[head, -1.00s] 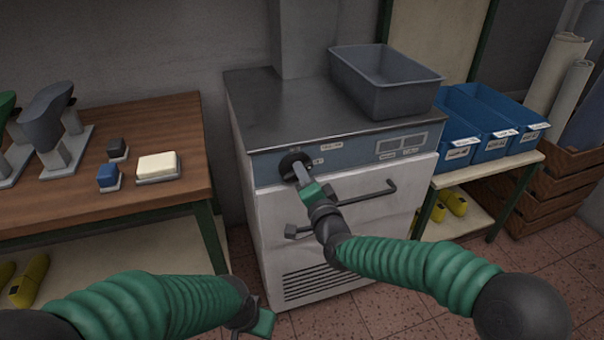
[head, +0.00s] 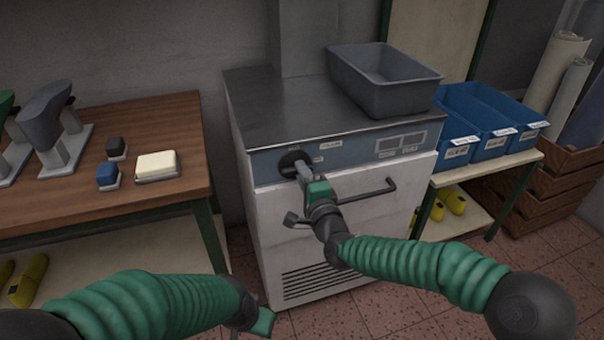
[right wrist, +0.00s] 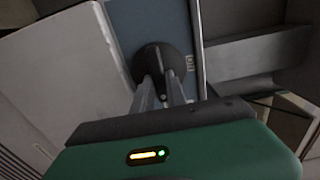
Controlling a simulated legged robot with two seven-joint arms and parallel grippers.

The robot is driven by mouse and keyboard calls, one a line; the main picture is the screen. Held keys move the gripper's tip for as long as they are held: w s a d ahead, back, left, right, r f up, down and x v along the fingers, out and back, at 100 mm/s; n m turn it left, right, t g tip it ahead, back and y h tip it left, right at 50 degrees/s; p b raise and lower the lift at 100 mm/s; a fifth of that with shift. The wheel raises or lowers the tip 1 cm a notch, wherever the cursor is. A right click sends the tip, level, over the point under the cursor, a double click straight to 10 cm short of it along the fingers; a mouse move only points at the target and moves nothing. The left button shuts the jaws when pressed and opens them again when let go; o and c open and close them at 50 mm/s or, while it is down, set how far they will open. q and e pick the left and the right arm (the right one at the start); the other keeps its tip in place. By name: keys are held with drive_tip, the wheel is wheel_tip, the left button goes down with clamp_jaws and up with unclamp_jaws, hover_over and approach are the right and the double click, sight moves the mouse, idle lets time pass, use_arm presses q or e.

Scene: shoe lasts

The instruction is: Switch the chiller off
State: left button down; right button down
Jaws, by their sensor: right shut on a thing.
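The chiller (head: 330,230) is a white cabinet with a steel top and a blue-grey control strip in the head view. Its round black knob (head: 292,163) sits at the left end of the strip. My right gripper (head: 301,171) is shut on the knob; in the right wrist view both fingers reach the dark knob (right wrist: 165,62). The fingers partly hide the knob's face, so its setting cannot be read. My left gripper (head: 262,322) hangs low at the front, away from the chiller; its fingers do not show clearly.
A grey tub (head: 385,90) stands on the chiller top. A dark bar handle (head: 365,193) crosses the chiller's front. A wooden bench (head: 60,200) with shoe lasts is at left. Blue bins (head: 490,145) stand on a shelf at right.

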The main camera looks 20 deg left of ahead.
drive_tip(key=shift+d+f, duration=0.1)
drive_tip(key=shift+f, duration=0.1)
drive_tip(key=c, duration=1.3)
unclamp_jaws()
drive_tip(key=shift+w, duration=0.15)
drive_tip(key=shift+c, duration=0.2)
drive_tip(key=shift+r, duration=0.1)
drive_tip(key=p+v, duration=0.4)
drive_tip(key=v, duration=1.3)
